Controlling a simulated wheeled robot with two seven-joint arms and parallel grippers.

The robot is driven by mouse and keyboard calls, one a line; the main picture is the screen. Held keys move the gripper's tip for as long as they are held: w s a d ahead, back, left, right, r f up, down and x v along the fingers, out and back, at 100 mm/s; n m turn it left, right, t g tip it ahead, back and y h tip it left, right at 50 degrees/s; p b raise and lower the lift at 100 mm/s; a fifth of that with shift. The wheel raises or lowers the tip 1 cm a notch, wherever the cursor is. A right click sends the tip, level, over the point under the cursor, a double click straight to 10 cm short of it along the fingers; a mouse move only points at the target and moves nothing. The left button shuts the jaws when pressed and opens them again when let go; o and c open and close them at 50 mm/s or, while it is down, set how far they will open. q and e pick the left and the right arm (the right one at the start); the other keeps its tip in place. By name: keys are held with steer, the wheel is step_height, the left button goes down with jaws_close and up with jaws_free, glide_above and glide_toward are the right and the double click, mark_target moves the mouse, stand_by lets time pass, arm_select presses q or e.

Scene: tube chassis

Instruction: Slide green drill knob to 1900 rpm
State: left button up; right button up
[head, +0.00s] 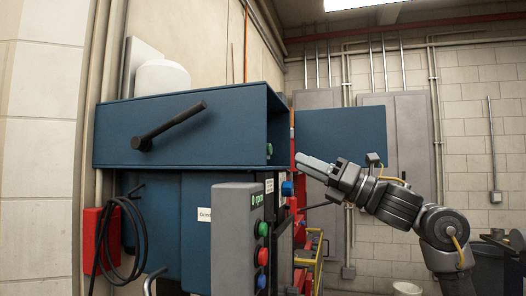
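A small green knob (269,149) shows at the right end of the blue machine housing (180,130), partly hidden by its edge. A second green knob or button (263,228) sits on the side of the grey control box (232,240), under a label that reads "0 rpm". I cannot tell which green one is the drill knob. No 1900 mark is legible. My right gripper (302,162) points left, just right of the housing, and looks apart from both green parts. Its finger gap is not clear from this side. My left gripper is not in view.
A black lever (172,126) sticks out of the housing front. Blue (287,188) and red (262,257) knobs are near the green ones. A red box (96,240) with a black cable hangs at left. A yellow rail (318,250) stands below my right arm.

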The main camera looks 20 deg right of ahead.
mark_target(271, 149)
steer(key=w+a+r+n+p, duration=0.1)
steer(key=a, duration=0.1)
steer(key=a+r+n+p, duration=0.1)
steer(key=a+p, duration=0.1)
steer(key=a, duration=0.1)
steer(key=w+a+r+n+g+p, duration=0.1)
steer(key=a+r, duration=0.1)
steer(key=a, duration=0.1)
steer(key=shift+w+a, duration=0.1)
steer(key=shift+w, duration=0.25)
steer(key=shift+w+a+r+p, duration=0.15)
steer(key=shift+w+a+p, duration=0.3)
steer(key=shift+a, duration=0.1)
jaws_close()
